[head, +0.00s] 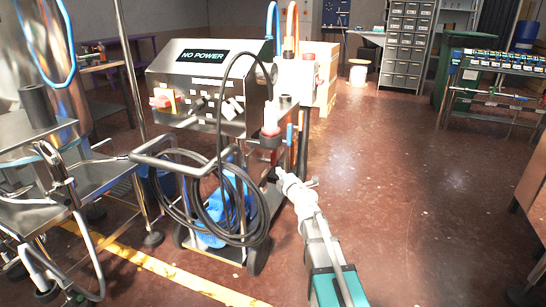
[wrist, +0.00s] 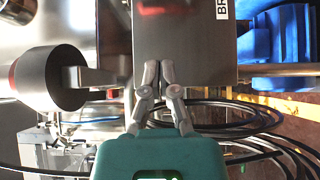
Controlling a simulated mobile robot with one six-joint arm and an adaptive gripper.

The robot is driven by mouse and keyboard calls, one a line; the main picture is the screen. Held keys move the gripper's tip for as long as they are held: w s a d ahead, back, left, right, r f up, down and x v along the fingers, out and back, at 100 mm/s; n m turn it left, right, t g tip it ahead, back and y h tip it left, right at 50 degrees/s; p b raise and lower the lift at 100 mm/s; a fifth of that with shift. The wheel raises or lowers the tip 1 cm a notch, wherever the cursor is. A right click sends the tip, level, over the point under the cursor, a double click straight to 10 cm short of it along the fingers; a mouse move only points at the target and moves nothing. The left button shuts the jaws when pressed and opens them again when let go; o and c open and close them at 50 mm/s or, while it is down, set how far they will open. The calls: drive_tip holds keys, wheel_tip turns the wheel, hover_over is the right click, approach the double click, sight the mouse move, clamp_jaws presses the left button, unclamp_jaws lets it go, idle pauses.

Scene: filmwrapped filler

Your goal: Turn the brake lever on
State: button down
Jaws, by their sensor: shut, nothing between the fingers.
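My gripper (wrist: 159,70) is shut and empty in the wrist view, its fingertips in front of a grey metal box (wrist: 200,45). I cannot tell if they touch it. A red part (wrist: 155,7) shows on the box at the top edge. I cannot tell whether it belongs to the brake lever, and no lever is clearly visible. In the head view, my gripper (head: 280,174) is low at the right side of the wheeled machine (head: 205,75), whose display reads "NO POWER".
A dark cylinder (wrist: 50,80) with a red end sits left of my fingers in the wrist view. Black hoses (head: 225,200) hang coiled on the cart. A metal table (head: 95,185) stands at the left. The red floor (head: 410,180) to the right is clear.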

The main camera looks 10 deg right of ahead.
drive_tip(key=shift+w, duration=0.1)
approach(273, 155)
drive_tip(key=w+a+r, duration=0.1)
drive_tip(key=w+a, duration=0.3)
drive_tip(key=a, duration=0.1)
drive_tip(key=shift+w+d+r, duration=0.25)
drive_tip(key=shift+w+d, duration=0.4)
drive_tip(key=shift+w, duration=0.35)
drive_tip(key=shift+w+d, duration=0.4)
drive_tip(key=shift+w, duration=0.15)
